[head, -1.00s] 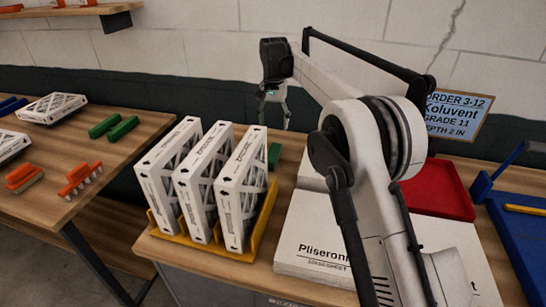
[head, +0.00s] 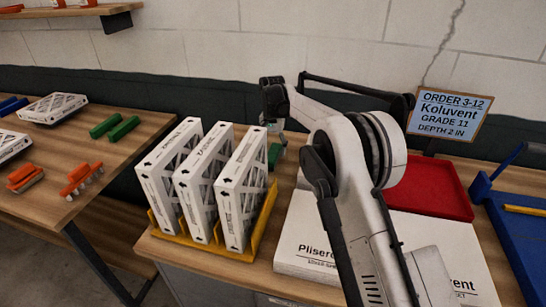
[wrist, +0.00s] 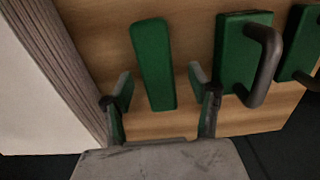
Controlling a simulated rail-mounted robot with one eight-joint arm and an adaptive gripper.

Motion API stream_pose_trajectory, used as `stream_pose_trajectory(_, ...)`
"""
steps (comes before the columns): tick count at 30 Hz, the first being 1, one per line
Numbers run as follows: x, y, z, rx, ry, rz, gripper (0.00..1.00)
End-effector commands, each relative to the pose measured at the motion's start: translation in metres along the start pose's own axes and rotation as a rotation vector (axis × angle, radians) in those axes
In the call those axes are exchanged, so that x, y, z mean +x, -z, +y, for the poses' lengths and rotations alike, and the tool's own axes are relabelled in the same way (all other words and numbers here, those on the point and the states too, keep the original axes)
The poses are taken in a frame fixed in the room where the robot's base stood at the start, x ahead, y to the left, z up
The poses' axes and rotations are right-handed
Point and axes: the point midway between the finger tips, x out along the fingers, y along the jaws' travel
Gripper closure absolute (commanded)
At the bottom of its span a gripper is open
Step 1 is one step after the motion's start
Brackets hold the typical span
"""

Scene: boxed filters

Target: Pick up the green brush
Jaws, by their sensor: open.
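A long, smooth green piece (wrist: 154,64) lies on the wooden table in the wrist view; it looks like the green brush, though no bristles show. My gripper (wrist: 161,88) is open and empty, its two fingers apart on either side of the near end of this piece. In the head view my gripper (head: 274,127) is low behind the upright filters, beside a green item (head: 274,156) that is partly hidden. Two more green pieces with dark handles, one nearer (wrist: 238,55) and one at the right edge (wrist: 302,45), lie to the right in the wrist view.
Upright boxed filters (head: 205,185) stand in a yellow rack (head: 262,222) close to my gripper. Flat white boxes (head: 305,235), a red tray (head: 435,190) and an order sign (head: 450,112) are to the right. Green blocks (head: 123,128) and orange brushes (head: 82,178) lie on the left table.

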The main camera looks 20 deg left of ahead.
Motion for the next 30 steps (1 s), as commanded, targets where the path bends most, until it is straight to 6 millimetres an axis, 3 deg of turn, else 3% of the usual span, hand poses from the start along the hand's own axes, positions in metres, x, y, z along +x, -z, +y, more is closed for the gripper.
stream_pose_trajectory(6,0.028,0.0,0.003,0.0,0.0,0.0,0.44)
stream_pose_trajectory(16,0.034,0.0,0.003,0.0,0.0,0.0,0.44)
stream_pose_trajectory(28,0.034,0.0,0.003,0.0,0.0,0.0,0.98)
stream_pose_trajectory(30,0.033,0.0,0.003,0.0,0.0,0.0,1.0)
